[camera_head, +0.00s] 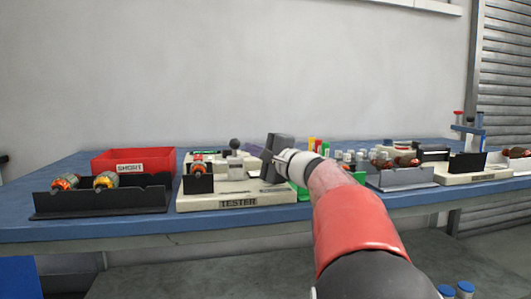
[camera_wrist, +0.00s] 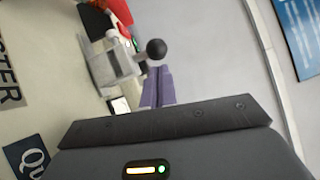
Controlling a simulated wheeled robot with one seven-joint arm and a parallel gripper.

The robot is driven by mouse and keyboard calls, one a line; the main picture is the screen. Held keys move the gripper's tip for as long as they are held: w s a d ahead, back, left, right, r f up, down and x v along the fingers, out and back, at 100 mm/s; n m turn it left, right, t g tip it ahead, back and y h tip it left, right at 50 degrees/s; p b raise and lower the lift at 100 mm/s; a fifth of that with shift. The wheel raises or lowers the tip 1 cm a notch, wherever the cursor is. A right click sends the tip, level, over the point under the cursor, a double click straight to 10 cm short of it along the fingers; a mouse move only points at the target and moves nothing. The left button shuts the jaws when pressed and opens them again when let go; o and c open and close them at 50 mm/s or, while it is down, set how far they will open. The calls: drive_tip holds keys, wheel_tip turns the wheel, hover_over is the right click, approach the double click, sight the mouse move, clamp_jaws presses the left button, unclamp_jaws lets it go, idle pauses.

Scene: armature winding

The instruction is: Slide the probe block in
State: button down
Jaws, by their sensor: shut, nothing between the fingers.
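The tester (camera_head: 185,203), a cream base labelled TESTER, stands on the blue bench left of centre. The probe block, light grey with a black ball knob (camera_head: 235,144), sits on it; the block (camera_wrist: 118,68) and knob (camera_wrist: 156,49) also show in the wrist view. An armature with orange ends (camera_head: 198,166) lies in the tester's black holder, left of the block. My gripper (camera_head: 252,150) is just right of the knob, its purple fingers (camera_wrist: 158,74) shut and empty. In the wrist view the fingertips lie close to the knob; I cannot tell whether they touch it.
A black rack (camera_head: 100,203) with two armatures stands left, before a red SHORT bin (camera_head: 130,161). Right of my arm are a grey tray (camera_head: 402,180) and another cream station (camera_head: 470,173). The wall behind is bare. A QU-marked label (camera_wrist: 27,157) lies near the tester lettering.

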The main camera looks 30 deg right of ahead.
sight(235, 158)
drive_tip(key=shift+w+a+r, duration=0.1)
drive_tip(key=shift+w+a, duration=0.05)
drive_tip(key=shift+w, duration=0.3)
drive_tip(key=a+b, duration=0.1)
drive_tip(key=a, duration=0.1)
drive_tip(key=w+a+b, duration=0.1)
drive_tip(key=shift+a, duration=0.5)
